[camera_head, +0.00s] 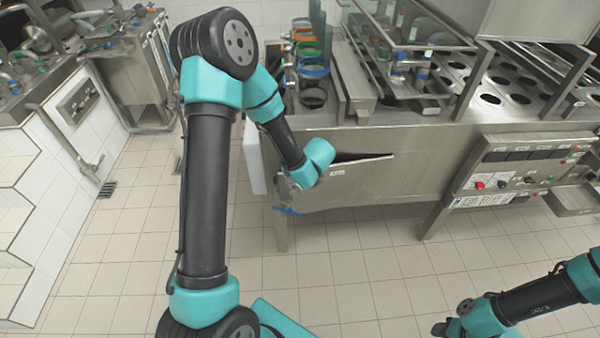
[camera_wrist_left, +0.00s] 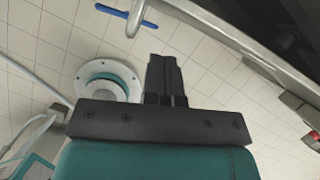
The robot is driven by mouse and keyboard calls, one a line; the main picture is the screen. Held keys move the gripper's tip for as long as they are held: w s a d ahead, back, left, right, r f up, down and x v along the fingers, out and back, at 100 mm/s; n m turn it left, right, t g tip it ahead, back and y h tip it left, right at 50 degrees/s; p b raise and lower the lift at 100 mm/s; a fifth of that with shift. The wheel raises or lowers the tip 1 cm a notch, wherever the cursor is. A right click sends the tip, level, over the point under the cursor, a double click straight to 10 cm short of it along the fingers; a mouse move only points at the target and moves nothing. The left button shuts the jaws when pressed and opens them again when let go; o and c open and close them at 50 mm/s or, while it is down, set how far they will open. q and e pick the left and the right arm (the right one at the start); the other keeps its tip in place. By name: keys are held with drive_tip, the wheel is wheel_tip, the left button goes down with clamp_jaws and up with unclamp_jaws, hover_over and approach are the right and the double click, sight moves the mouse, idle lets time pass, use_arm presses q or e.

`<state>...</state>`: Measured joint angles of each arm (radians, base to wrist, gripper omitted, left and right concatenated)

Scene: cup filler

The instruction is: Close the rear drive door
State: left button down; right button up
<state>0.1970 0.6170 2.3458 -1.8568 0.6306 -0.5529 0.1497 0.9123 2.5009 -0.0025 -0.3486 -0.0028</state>
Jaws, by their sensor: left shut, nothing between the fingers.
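The rear drive door appears to be the steel panel with a small label (camera_head: 355,181) on the machine's side in the head view. It stands ajar, with a dark gap above its top edge. My left gripper (camera_head: 284,190) is at the panel's left end, partly hidden by its own wrist; I cannot tell whether it touches the panel. In the left wrist view its fingers (camera_wrist_left: 165,72) are together and empty. A blue-ended lever (camera_head: 288,211) is just below the gripper; its blue bar also shows in the wrist view (camera_wrist_left: 111,12). My right gripper (camera_head: 442,328) is low at the right, away from the door.
The steel machine (camera_head: 430,140) carries cup rings (camera_head: 313,97) and a clear guard on top. A control panel (camera_head: 525,165) with buttons is at its right. The tiled floor (camera_head: 350,270) in front is clear. White tiled steps (camera_head: 30,220) are at the left.

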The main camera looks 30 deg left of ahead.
use_arm(q)
drive_tip(key=v, duration=0.9)
drive_tip(key=shift+s+a+r, duration=0.3)
drive_tip(key=shift+r, duration=0.1)
